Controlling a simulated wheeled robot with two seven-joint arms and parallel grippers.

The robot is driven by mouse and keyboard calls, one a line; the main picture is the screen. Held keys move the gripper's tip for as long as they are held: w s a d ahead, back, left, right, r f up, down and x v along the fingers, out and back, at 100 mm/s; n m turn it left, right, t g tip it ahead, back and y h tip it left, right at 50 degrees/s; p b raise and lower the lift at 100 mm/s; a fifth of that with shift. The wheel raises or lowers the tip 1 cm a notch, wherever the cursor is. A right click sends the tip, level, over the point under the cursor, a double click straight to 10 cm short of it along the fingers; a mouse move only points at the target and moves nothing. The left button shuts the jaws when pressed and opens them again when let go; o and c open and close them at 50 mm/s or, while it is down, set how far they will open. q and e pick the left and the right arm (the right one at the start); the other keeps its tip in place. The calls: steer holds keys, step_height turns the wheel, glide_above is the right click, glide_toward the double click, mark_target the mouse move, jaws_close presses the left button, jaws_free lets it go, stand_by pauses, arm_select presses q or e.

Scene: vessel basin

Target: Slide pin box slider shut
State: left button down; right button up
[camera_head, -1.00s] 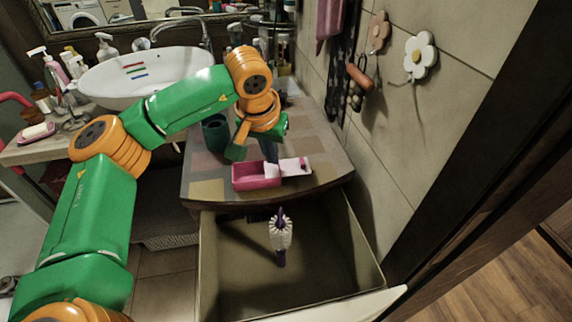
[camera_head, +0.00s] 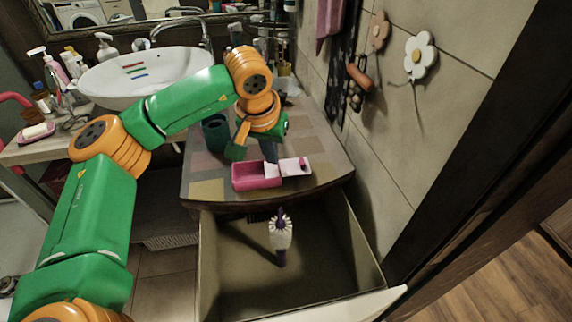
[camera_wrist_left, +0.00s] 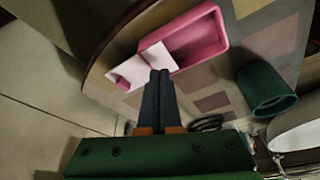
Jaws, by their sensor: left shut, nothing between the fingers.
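The pink pin box (camera_head: 256,181) sits near the front edge of the patterned counter, its inside largely uncovered. Its pale slider (camera_head: 292,167) sticks out to the right of the box and carries a small pink knob (camera_head: 303,162). My left gripper (camera_head: 271,158) points down just behind the box and slider. In the left wrist view, the shut, empty fingers (camera_wrist_left: 159,76) reach to the slider (camera_wrist_left: 131,73) and the pink box (camera_wrist_left: 216,38); whether they touch the slider I cannot tell. My right gripper is out of view.
A dark green cup (camera_head: 215,134) stands on the counter left of my left gripper. Below, an open drawer (camera_head: 330,285) holds a white and purple brush (camera_head: 281,238). A tiled wall (camera_head: 385,130) bounds the right side. A white basin (camera_head: 150,76) stands at left.

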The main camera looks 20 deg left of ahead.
arm_select(q)
steer(key=shift+f+b, duration=0.55)
steer(key=shift+f, duration=0.2)
stand_by(0.3)
steer(key=shift+a, duration=0.1)
steer(key=shift+s+a, duration=0.35)
steer(key=shift+a, duration=0.1)
stand_by(0.3)
steer(key=shift+s+a, duration=0.3)
steer(key=shift+a, duration=0.05)
steer(key=shift+s+a, duration=0.2)
steer(key=shift+a, duration=0.05)
steer(key=shift+s+a, duration=0.2)
steer(key=shift+a, duration=0.15)
stand_by(0.3)
